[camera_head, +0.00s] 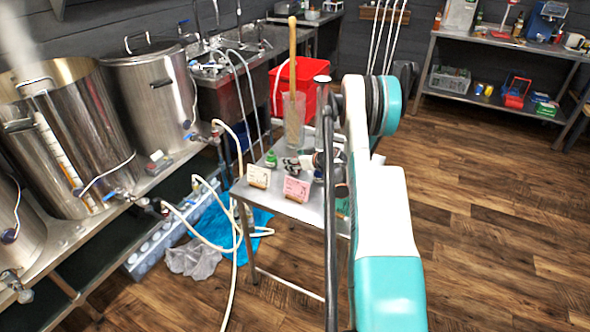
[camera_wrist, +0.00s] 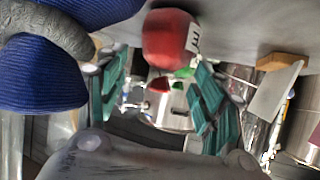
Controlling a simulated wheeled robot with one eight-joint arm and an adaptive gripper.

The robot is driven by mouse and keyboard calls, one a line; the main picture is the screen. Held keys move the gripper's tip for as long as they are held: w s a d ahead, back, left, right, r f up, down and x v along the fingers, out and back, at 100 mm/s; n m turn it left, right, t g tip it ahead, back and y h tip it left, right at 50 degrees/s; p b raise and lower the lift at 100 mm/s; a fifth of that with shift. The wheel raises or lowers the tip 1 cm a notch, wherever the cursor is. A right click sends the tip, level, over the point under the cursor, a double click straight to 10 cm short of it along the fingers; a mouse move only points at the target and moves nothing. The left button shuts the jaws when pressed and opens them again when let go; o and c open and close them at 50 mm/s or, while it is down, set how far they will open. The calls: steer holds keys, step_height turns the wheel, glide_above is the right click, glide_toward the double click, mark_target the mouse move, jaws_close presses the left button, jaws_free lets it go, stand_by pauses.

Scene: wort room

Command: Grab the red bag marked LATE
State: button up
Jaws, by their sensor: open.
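A small red bag (camera_wrist: 168,40) shows in the wrist view, at the top centre, against the grey tabletop (camera_wrist: 225,25). A white label with dark letters is on its right side, seen edge-on; I cannot read the whole word. My gripper (camera_wrist: 160,78) is open, with ribbed teal fingers on either side. The red bag appears just beyond the fingertips, between them and towards the top of the picture, with nothing held. In the head view the small steel table (camera_head: 318,210) shows, but my arm hides part of it and I cannot make out the red bag there.
A blue ribbed object (camera_wrist: 40,75) with a grey band is close at left in the wrist view. A card on a wooden holder (camera_wrist: 275,90) is at right. On the table stand a pink card (camera_head: 297,189), a cream card (camera_head: 258,177) and a clear jug (camera_head: 293,115).

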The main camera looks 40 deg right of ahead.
steer(key=c, duration=1.1)
steer(key=shift+r, duration=0.1)
